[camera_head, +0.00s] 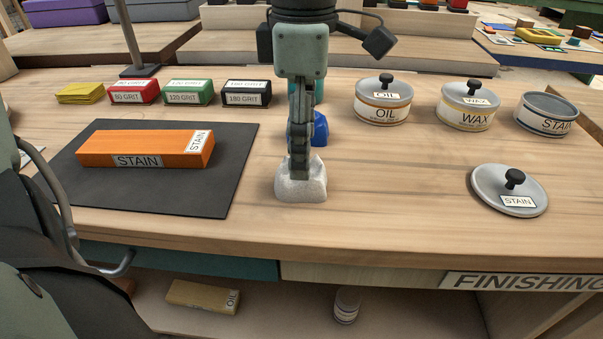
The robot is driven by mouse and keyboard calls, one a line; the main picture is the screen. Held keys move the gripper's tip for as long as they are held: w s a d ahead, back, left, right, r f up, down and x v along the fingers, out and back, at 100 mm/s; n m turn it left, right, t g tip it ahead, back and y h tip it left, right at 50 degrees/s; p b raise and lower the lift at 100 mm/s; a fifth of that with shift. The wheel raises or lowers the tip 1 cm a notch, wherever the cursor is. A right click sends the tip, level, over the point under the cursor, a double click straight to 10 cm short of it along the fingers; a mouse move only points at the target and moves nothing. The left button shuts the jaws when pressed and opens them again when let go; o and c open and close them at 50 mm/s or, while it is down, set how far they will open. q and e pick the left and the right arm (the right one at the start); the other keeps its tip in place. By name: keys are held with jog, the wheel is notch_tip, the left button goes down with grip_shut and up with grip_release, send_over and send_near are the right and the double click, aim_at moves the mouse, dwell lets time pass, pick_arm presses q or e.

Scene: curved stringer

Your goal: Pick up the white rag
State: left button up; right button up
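The white rag (289,190) is a crumpled lump on the wooden workbench, just right of the dark mat. A gripper (299,174), which I take to be my left, points straight down from the top of the picture. Its fingertips are at the rag and overlap its upper part. I see the fingers nearly edge-on, so I cannot tell whether they are open around the rag or shut on it. The rag appears to rest on the bench. A blue object (320,130) is partly hidden behind the fingers. My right gripper is not in view.
An orange STAIN block (130,149) lies on the dark mat (190,195). Several grit blocks stand behind it. OIL (383,107), WAX (465,112) and open STAIN (546,118) tins stand at right, with a loose STAIN lid (510,195) in front.

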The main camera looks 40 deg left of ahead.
pick_arm(q)
notch_tip(320, 180, down, 3)
jog(key=shift+a+f, duration=0.1)
jog(key=c, duration=1.2)
